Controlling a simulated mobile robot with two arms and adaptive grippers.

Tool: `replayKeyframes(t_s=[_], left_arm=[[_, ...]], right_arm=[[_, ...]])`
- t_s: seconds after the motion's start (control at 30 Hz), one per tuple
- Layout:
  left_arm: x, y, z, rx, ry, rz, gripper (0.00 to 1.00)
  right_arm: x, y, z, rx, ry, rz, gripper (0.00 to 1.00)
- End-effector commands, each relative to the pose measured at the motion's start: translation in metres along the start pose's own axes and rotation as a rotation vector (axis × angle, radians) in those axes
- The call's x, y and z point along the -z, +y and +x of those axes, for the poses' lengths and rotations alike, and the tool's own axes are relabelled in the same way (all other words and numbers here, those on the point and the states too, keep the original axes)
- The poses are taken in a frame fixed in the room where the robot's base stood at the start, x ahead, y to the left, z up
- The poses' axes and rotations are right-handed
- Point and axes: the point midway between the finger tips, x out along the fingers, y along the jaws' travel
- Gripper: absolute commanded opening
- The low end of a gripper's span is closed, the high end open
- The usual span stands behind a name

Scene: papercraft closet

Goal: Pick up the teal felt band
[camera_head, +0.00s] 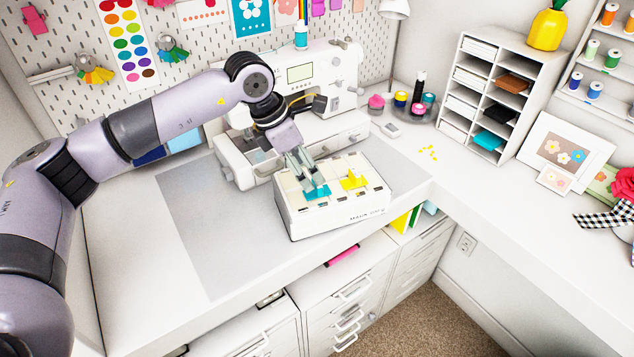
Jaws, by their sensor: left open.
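A small teal piece (319,193), which looks like the teal felt band, lies in the left part of a white compartment box (330,217) on the desk. My left gripper (306,180) reaches down over that part of the box, with its fingertips right at the teal piece. It is open. The fingers hide part of the teal piece, and I cannot tell whether they touch it. A yellow piece (354,182) lies in the compartments to the right. My right gripper is not in view.
A white sewing machine (325,80) stands close behind the box. A grey mat (215,230) lies clear to the left. A white shelf organizer (497,50) stands at the back right, with another teal item (490,140) in a slot. The desk's front edge is near the box.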

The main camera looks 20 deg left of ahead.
Motion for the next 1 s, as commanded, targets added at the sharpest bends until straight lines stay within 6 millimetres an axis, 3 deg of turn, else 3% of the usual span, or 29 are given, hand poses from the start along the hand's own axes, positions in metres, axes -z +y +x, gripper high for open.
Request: replayKeyframes(t_s=[0.23,0.4,0.57,0.8,1.0], left_arm=[[-0.003,-0.001,0.015,0.002,0.001,0.001,0.58],[-0.006,-0.002,0.040,0.004,0.002,0.000,0.58],[-0.005,-0.002,0.058,0.002,0.000,-0.001,0.58],[-0.004,-0.001,0.061,0.001,-0.001,0.000,0.58],[-0.005,-0.001,0.061,0.000,-0.001,0.000,0.46]], right_arm=[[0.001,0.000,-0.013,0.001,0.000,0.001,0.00],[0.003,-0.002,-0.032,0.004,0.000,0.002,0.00],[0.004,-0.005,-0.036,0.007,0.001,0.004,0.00],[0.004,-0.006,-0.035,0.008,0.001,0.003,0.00],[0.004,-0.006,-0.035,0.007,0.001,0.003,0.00]])
